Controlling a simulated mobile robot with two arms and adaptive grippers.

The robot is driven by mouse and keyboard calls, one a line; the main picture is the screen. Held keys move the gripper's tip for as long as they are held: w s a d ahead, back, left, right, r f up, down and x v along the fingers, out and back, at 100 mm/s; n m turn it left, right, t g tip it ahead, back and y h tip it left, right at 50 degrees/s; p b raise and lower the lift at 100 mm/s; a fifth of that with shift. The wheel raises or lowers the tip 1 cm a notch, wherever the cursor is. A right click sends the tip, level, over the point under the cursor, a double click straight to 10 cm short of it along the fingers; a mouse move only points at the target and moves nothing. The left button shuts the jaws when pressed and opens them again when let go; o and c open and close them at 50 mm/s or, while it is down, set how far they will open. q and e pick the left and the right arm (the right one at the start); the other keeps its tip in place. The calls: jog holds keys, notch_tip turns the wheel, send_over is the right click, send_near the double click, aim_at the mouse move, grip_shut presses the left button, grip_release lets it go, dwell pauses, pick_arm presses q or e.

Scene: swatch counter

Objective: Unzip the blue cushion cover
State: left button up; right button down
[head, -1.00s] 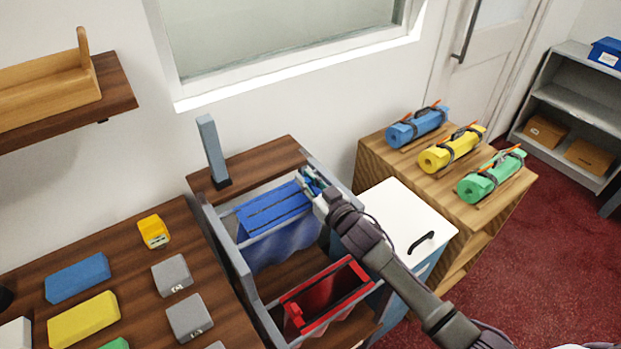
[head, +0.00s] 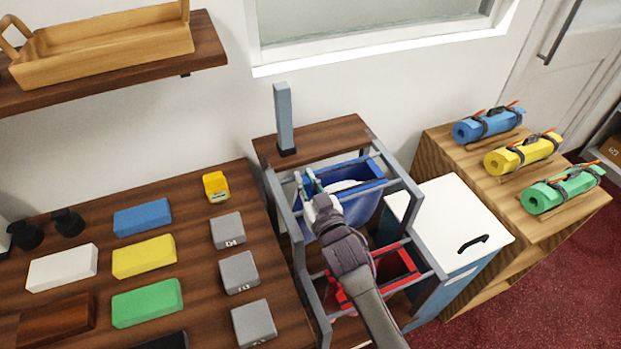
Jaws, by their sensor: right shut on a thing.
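The blue cushion cover (head: 364,212) hangs in the upper part of the grey metal rack. Its top is spread open, with a white inside (head: 343,187) showing between blue edges. My right gripper (head: 304,183) is at the left end of this opening. It is shut on the cover's zip pull, which is itself mostly hidden by the fingers. My right forearm hides part of the cover's front. My left gripper is not in view.
A red cover (head: 395,265) hangs lower in the grey rack (head: 427,262), partly behind my arm. A grey post (head: 284,115) stands on the rack's wooden top. Coloured blocks lie on the left table (head: 200,275). A white-topped cabinet (head: 455,220) stands close on the right.

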jog(key=shift+s+a, duration=0.1)
jog(key=shift+a, duration=0.05)
jog(key=c, duration=1.1)
grip_release()
jog(key=shift+a, duration=0.2)
jog(key=shift+d, duration=0.1)
jog(key=shift+s+d, duration=0.1)
jog(key=shift+s, duration=0.05)
jog(key=v, duration=1.1)
jog(key=shift+s, duration=0.35)
jog(key=shift+d+f, duration=0.1)
